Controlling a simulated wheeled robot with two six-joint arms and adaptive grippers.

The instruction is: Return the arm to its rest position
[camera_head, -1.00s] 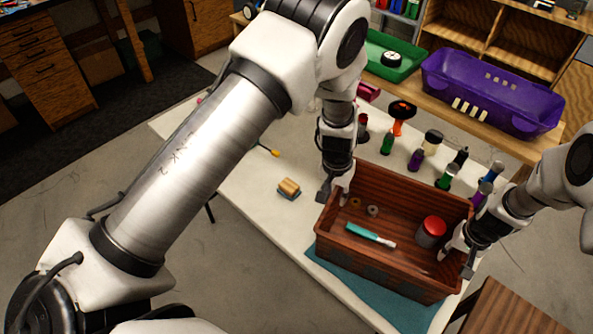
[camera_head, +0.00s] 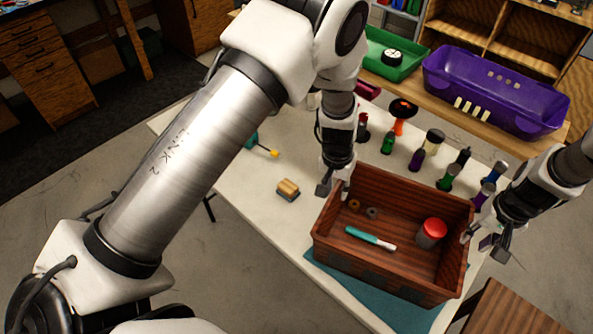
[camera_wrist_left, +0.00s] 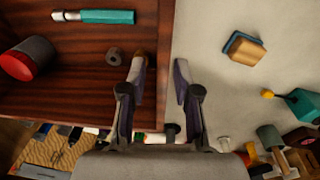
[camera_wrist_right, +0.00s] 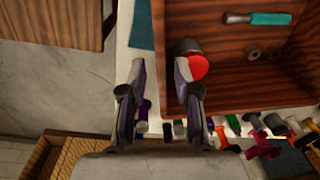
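A brown wooden box (camera_head: 375,274) stands on the white table, partly on a teal mat. My left gripper (camera_head: 335,191) is at the box's left wall. In the left wrist view its fingers (camera_wrist_left: 160,82) are apart, one over the inside and one over the outside. My right gripper (camera_head: 484,243) is by the box's right wall. Its fingers (camera_wrist_right: 160,82) are spread on either side of the wall line in the right wrist view, with nothing held. Whether either gripper touches the wall is unclear.
The box holds a teal-and-white tool (camera_head: 370,238), a red-topped can (camera_head: 432,232) and small rings. A tan-topped block (camera_head: 288,188) lies left of the box. Several bottles stand behind it. A purple bin (camera_head: 490,88) and green tray (camera_head: 385,58) are on the back shelf.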

